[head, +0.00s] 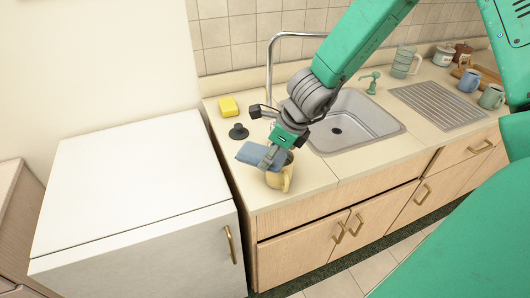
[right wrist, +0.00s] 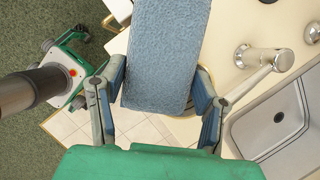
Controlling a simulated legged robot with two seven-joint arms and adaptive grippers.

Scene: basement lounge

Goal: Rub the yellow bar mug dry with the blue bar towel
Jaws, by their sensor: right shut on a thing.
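The yellow bar mug (head: 280,179) stands upright on the counter near its front left corner, with its handle toward the front. The blue bar towel (head: 253,154) is folded into a flat pad. My right gripper (head: 268,157) is shut on the towel and holds it at the mug's rim, partly covering the opening. I cannot tell whether the towel touches the mug. In the right wrist view the towel (right wrist: 165,55) lies between the fingers of the gripper (right wrist: 160,88) and hides most of the mug. My left gripper is not in view.
A sink (head: 352,125) with a tall faucet (head: 270,65) is right of the mug. A yellow sponge (head: 229,107) and a dark stopper (head: 238,132) lie behind it. A drainboard (head: 437,105), mugs and a glass pitcher (head: 404,62) are farther right. A white appliance (head: 135,180) stands left.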

